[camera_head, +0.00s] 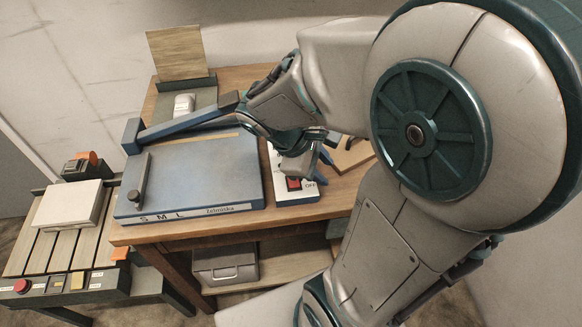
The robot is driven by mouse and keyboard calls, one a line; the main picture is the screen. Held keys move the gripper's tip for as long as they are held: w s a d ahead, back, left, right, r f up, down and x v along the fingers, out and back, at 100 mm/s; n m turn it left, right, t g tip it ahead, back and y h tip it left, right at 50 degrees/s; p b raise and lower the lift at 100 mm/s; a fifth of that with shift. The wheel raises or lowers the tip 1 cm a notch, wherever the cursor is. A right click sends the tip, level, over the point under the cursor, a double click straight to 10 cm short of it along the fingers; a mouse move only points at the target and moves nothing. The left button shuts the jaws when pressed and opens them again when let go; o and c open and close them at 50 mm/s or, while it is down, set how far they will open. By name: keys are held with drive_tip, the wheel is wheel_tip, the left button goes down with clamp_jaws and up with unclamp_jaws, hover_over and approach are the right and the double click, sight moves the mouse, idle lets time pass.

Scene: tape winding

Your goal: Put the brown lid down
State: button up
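The brown lid (178,53) stands raised, leaning slightly back, at the rear left of the wooden table. It rises from the far end of a dark grey-green base (205,97), on which a small white object (184,104) sits. My gripper (314,158) is to the right of the lid and nearer the camera, well apart from it. It is low beside a white switch box with a red button (293,184). My own arm partly hides the fingers, so their opening and any contact with the box are unclear. I see nothing held.
A blue machine (205,175) marked S M L, with a long blue bar (190,125), fills the table's left front. A tan board (352,153) lies to the right, partly behind my arm. A slatted bench (60,225) with a white block (68,203) stands left. A grey box (225,264) sits below.

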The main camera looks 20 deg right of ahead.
drive_tip(key=s+a+r+m+t+y, duration=0.1)
drive_tip(key=a+r+m+t+y, duration=0.2)
drive_tip(key=a+m+y, duration=0.3)
drive_tip(key=a+r+m, duration=0.1)
drive_tip(key=a+m, duration=0.1)
drive_tip(key=m, duration=0.1)
drive_tip(key=shift+s+a+r+t, duration=0.15)
drive_tip(key=shift+s+t, duration=0.25)
drive_tip(key=shift+m, duration=0.3)
